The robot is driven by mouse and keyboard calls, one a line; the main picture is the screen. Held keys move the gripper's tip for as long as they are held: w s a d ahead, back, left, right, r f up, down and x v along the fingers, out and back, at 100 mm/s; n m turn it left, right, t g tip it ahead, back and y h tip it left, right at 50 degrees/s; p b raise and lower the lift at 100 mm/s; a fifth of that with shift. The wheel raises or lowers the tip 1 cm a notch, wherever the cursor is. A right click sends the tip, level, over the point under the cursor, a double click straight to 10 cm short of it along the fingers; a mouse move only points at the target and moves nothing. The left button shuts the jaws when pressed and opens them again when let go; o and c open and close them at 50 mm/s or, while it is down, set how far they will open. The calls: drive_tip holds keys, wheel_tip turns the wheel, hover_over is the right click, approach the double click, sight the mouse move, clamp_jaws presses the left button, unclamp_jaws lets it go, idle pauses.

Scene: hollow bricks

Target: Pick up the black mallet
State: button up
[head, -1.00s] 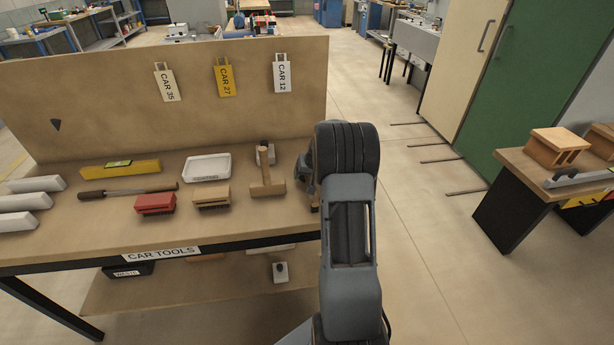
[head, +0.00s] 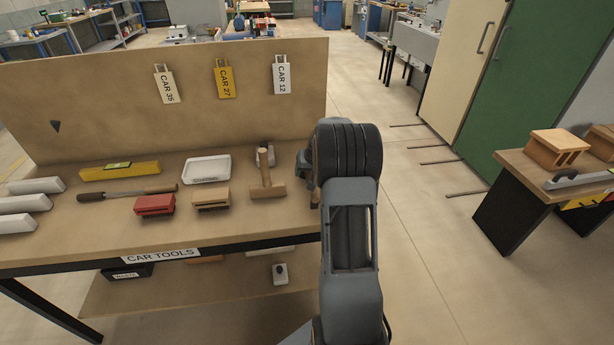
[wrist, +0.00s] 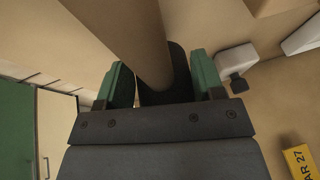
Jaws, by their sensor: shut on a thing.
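The black mallet shows in the wrist view as a dark, rounded part (wrist: 181,72) between the two green fingers of my gripper (wrist: 160,68). A thick brown wooden shaft, which looks like its handle, runs from the top of that view down to the fingers. My gripper is shut on the mallet; the exact grip point is partly hidden. In the head view my arm hides the fingers and most of the mallet at the right end of the bench.
A wooden mallet (head: 267,190) stands on the bench (head: 100,238) just left of my arm. A tray (head: 207,169), a red brush-like block (head: 154,205) and a tan one (head: 211,197) lie further left. A tall back panel (head: 120,110) closes the rear.

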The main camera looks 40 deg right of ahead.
drive_tip(key=s+v, duration=0.1)
drive_tip(key=v, duration=0.7)
drive_tip(key=shift+s+d+f, duration=0.2)
drive_tip(key=shift+s+d, duration=0.1)
drive_tip(key=shift+d, duration=0.1)
drive_tip(key=s+r, duration=0.1)
drive_tip(key=s, duration=0.2)
drive_tip(key=s+r+b, duration=0.1)
drive_tip(key=s, duration=0.2)
drive_tip(key=s+d+r, duration=0.1)
drive_tip(key=s, duration=0.2)
drive_tip(key=shift+r+b, duration=0.3)
drive_tip(key=shift+r, duration=0.1)
